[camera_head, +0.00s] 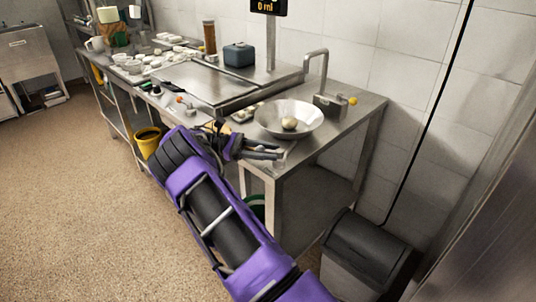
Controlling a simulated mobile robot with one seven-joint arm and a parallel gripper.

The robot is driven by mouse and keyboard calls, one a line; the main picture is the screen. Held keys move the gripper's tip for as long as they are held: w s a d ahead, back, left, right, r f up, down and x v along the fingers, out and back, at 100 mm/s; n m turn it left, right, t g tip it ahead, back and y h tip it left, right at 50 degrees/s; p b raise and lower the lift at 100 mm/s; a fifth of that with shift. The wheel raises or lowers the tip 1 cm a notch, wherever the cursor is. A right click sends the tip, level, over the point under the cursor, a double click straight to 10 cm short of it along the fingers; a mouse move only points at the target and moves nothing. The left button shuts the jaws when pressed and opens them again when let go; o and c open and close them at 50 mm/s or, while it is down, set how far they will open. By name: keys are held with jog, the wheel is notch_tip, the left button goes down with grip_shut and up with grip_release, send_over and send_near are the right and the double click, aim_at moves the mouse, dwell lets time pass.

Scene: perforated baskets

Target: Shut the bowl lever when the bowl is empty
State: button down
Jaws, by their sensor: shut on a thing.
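A wide metal bowl (269,126) stands on the right part of the steel table. A pale round lump (289,124) lies in it, so the bowl is not empty. Behind it on the right stands a metal spout fixture (327,103) with a small yellow knob (352,100). I cannot tell if this knob belongs to the bowl lever. My gripper (278,155) is at the table's front edge, in front of and below the bowl, apart from the knob. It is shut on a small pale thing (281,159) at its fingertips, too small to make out.
Several small dishes crowd the table's left part. A dark-lidded bin (368,250) stands on the floor at right. A yellow bucket (148,140) is under the table.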

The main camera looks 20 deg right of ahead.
dwell(0.6)
jog(key=c, duration=0.6)
grip_release()
jog(key=shift+w, duration=0.1)
